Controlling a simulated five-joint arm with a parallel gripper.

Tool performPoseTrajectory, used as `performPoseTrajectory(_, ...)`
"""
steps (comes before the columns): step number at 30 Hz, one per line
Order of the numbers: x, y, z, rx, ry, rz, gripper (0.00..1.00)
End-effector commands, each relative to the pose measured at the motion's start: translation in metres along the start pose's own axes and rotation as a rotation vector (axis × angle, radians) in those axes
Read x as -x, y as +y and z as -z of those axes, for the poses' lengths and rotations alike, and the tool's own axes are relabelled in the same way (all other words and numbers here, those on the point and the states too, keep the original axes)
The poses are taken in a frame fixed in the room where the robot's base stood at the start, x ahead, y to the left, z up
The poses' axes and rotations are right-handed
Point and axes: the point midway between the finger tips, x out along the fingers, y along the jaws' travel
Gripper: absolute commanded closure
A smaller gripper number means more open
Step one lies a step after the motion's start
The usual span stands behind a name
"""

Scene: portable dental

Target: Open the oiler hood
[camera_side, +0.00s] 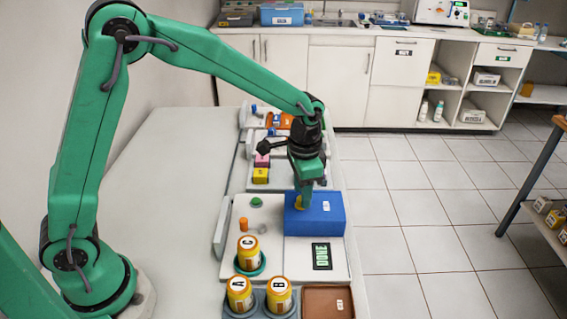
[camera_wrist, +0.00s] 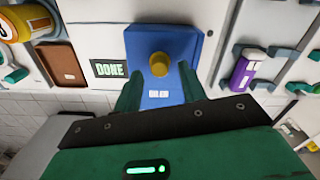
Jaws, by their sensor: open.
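The oiler hood looks to be the blue box (camera_side: 328,222) on the white station, with a white label on its front. It sits flat and looks closed. A yellow knob (camera_wrist: 160,64) stands up from its top. My gripper (camera_side: 306,200) points down over the hood, close to the knob. In the wrist view, my gripper (camera_wrist: 160,80) has its two green fingers apart, one to each side of the knob, with visible gaps. It holds nothing. What is under the hood is hidden.
In front are a DONE plate (camera_side: 321,256), a brown tray (camera_side: 328,302) and yellow jars A (camera_side: 239,294), B (camera_side: 280,295) and C (camera_side: 248,255). An orange peg (camera_side: 243,224) and a green button (camera_side: 256,202) are left of the hood. More stations stand behind it.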

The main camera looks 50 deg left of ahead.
Motion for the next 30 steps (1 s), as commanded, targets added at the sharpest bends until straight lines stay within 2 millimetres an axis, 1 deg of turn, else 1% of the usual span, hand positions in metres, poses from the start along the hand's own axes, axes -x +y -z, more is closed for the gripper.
performPoseTrajectory(1,-0.0044,0.0000,-0.0002,0.000,-0.001,0.000,0.59)
performPoseTrajectory(5,-0.0108,0.0000,-0.0002,0.000,-0.001,0.000,0.59)
performPoseTrajectory(14,-0.0122,0.0000,0.0000,0.000,0.001,0.000,0.59)
performPoseTrajectory(20,-0.0120,-0.0001,0.0000,0.000,0.001,0.000,0.96)
performPoseTrajectory(21,-0.0120,-0.0001,0.0000,0.000,0.001,0.000,1.00)
performPoseTrajectory(26,-0.0118,0.0002,-0.0001,0.000,0.001,0.000,1.00)
performPoseTrajectory(30,-0.0115,0.0076,-0.0014,-0.001,0.001,0.000,1.00)
